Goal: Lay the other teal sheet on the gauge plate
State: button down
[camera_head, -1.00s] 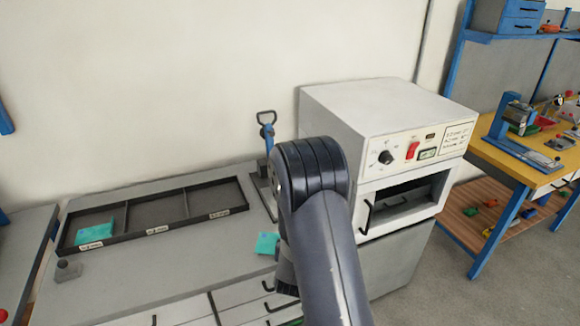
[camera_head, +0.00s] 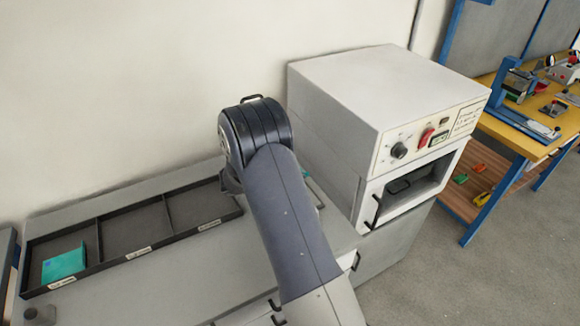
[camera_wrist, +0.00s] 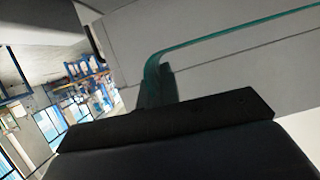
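One teal sheet (camera_head: 64,262) lies in the left compartment of the dark tray (camera_head: 150,249). In the wrist view, another teal sheet (camera_wrist: 220,37) shows almost edge-on as a thin band running up to the right from my gripper (camera_wrist: 156,88). My gripper appears shut on this sheet; the fingertips are mostly hidden behind the dark bar in front of the camera. I cannot make out the gauge plate for sure; my arm covers part of the bench.
The white oven-like machine (camera_head: 385,100) stands right of my arm, with a front opening (camera_head: 410,185). The grey bench top (camera_head: 190,285) is clear in front of the tray. A small grey block (camera_head: 38,315) sits at the bench's left. A yellow table (camera_head: 535,125) stands far right.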

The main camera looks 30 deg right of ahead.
jog(key=shift+f+b, duration=3)
jog(key=shift+f, duration=0.35)
jog(key=shift+f, duration=0.55)
jog(key=c, duration=1.6)
grip_release()
jog(key=shift+r, duration=0.1)
